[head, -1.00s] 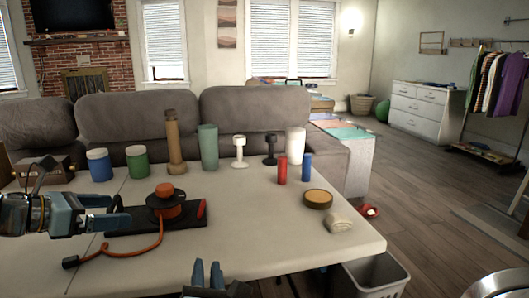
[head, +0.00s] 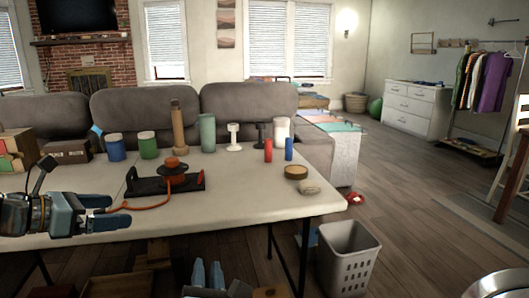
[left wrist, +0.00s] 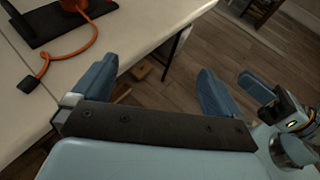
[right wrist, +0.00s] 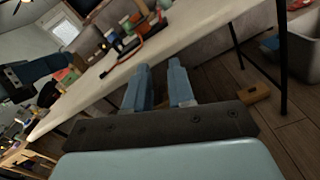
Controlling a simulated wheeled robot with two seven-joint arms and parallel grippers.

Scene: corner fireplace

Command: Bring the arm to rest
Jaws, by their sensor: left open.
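My left gripper (head: 112,211) is open and empty in the head view, at the table's left front edge. In the left wrist view (left wrist: 155,90) its blue fingers stand wide apart over the table edge and the floor. My right gripper (head: 207,273) shows at the bottom of the head view, in front of the table. In the right wrist view (right wrist: 160,85) its two fingers are apart with a gap and nothing between them. The right arm itself is mostly out of view.
A white table (head: 235,205) bears a black tray (head: 145,186) with an orange-and-black device (head: 175,175), several cups and cylinders, and a round tan lid (head: 296,172). A grey waste bin (head: 348,258) stands on the floor to the right. Boxes (head: 125,285) lie low under the table. Open floor lies right.

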